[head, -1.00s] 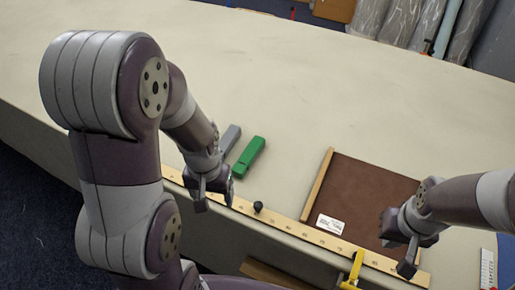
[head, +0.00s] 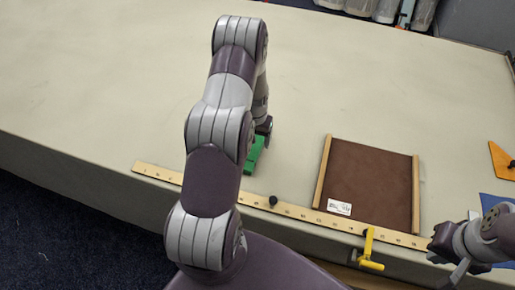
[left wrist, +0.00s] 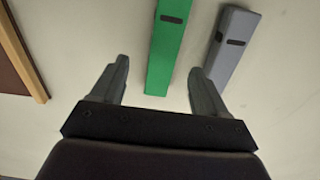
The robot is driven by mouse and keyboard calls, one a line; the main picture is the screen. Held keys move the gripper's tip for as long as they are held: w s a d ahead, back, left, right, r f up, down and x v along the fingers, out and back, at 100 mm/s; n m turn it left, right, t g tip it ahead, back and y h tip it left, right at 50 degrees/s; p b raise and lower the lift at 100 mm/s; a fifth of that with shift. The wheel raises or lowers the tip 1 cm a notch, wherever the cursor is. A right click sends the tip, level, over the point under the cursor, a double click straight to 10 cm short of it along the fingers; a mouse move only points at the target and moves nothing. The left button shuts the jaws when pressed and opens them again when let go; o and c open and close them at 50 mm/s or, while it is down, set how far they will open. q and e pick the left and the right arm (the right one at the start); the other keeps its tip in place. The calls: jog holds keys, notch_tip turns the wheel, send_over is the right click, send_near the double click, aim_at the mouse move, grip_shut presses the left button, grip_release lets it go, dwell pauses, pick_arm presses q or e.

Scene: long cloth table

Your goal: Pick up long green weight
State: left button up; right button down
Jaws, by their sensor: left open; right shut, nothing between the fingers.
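The long green weight (head: 255,155) lies on the table in the head view, partly hidden behind my left arm. In the left wrist view the green weight (left wrist: 166,50) is a long bar between the lines of the two fingers, its near end close to the fingertips. My left gripper (left wrist: 155,80) is open, with nothing held. In the head view my left gripper (head: 264,126) is mostly hidden by its own arm, at the green weight. My right gripper (head: 447,262) is shut and empty at the lower right, by the table's front edge.
A grey weight (left wrist: 231,45) lies just right of the green one in the left wrist view. A brown tray (head: 370,185) with wooden sides sits to the right. A ruler strip (head: 300,213) with a black knob (head: 273,200) and a yellow clamp (head: 368,248) runs along the front edge.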

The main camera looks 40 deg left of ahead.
aim_at(254, 149)
pick_arm(q)
jog(key=f+p, duration=0.1)
jog(key=f, duration=0.1)
jog(key=f+p, duration=0.2)
jog(key=f, duration=0.1)
jog(key=shift+s+a+f, duration=0.25)
jog(key=shift+f, duration=0.05)
jog(key=shift+w+f, duration=0.1)
jog(key=shift+f, duration=0.15)
grip_shut()
